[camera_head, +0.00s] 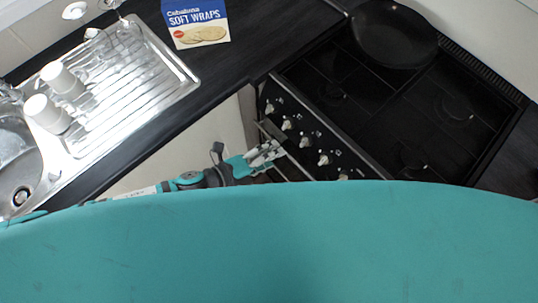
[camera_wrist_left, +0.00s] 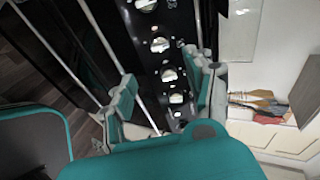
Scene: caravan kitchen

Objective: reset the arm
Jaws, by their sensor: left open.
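My left gripper (camera_head: 267,153) is in front of the stove's knob panel, near its left end, in the head view. In the left wrist view my left gripper (camera_wrist_left: 165,105) shows two fingers spread apart with nothing between them. Behind them is the dark panel with several pale knobs (camera_wrist_left: 161,45). A large teal part of my own body hides the lower part of the head view. My right gripper is not in view.
The black stove (camera_head: 400,100) has a dark pan (camera_head: 394,36) at the back. A Soft Wraps packet (camera_head: 196,22) lies on the dark counter (camera_head: 215,95). An oven handle bar (camera_wrist_left: 72,70) runs close to the left finger.

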